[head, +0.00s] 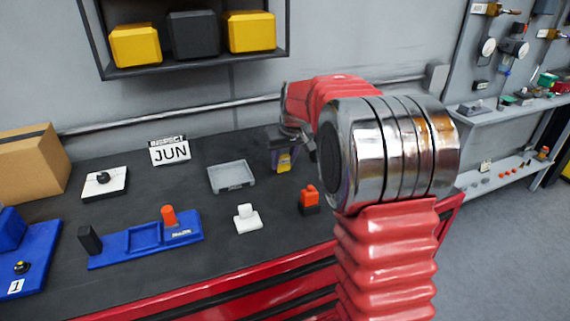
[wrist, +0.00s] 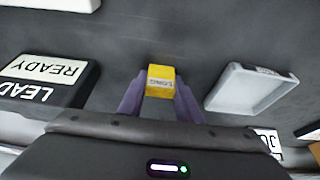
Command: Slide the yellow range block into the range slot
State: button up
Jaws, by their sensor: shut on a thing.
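The yellow range block (wrist: 161,78), with a small label on its face, sits between the purple fingers of my gripper (wrist: 160,98) in the wrist view. My gripper is shut on it. In the head view the block (head: 283,163) shows low in my gripper (head: 281,155), right of the grey tray; I cannot tell whether it touches the bench. A blue fixture (head: 105,257) lies at the front left of the bench, with a square recess (head: 145,236) in its middle. A black block and an orange piece stand at its two ends. The fixture is out of the wrist view.
The shallow grey tray (head: 246,187) is close by, and it also shows in the wrist view (wrist: 225,105). A white piece (head: 246,219) and an orange-and-black piece (head: 309,200) stand in front. A "LEAD READY" box (wrist: 48,92) is left in the wrist view. My arm hides the bench's right part.

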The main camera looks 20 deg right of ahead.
aim_at(284, 156)
jog(key=shift+c, duration=1.4)
notch_tip(284, 156, up, 10)
